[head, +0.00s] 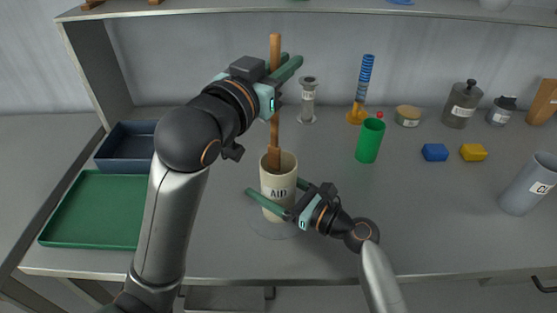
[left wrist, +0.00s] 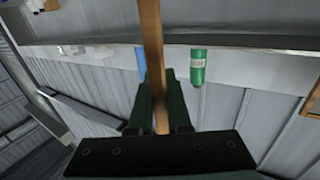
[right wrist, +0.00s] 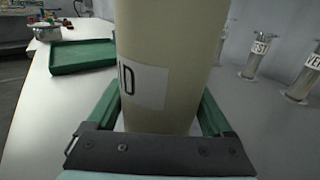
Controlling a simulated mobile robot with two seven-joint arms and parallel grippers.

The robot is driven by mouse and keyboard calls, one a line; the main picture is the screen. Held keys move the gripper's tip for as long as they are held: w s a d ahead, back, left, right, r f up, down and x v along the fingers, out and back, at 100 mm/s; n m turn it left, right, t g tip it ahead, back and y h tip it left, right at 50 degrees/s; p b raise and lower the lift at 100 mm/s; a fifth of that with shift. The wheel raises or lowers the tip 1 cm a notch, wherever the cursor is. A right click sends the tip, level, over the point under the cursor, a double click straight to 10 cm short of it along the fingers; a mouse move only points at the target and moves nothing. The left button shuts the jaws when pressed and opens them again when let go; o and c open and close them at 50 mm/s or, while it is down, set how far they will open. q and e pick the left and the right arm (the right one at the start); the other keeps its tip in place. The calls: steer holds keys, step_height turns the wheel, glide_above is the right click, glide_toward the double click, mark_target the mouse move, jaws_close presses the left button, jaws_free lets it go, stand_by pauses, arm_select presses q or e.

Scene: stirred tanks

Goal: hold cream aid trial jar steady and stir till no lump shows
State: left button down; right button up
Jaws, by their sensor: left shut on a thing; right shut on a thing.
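The cream jar (head: 277,178) labelled AID stands upright on the bench, on a faint round patch. My right gripper (head: 276,200) is shut around its lower body; in the right wrist view the jar (right wrist: 165,60) fills the space between the green fingers. A wooden paddle (head: 274,140) stands nearly upright with its broad lower end in the jar's mouth. My left gripper (head: 283,68) is shut on the paddle's shaft, well above the rim; the shaft (left wrist: 152,50) also shows between the fingers in the left wrist view. The jar's contents, and any lumps, cannot be made out.
A green tray (head: 95,243) and a dark blue bin (head: 128,165) lie at the left. A shelf (head: 330,10) runs above the back.

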mark_target(281, 40)
arm_select(q)
steer(key=shift+s+d+r, duration=0.1)
steer(key=shift+d+r, duration=0.05)
steer(key=shift+r, duration=1)
steer(key=shift+s+d+r, duration=0.1)
steer(key=shift+d+r, duration=0.05)
steer(key=shift+r, duration=1)
arm_select(e)
steer(key=o, duration=1.2)
steer(key=v, duration=1.2)
steer(key=shift+d, duration=0.1)
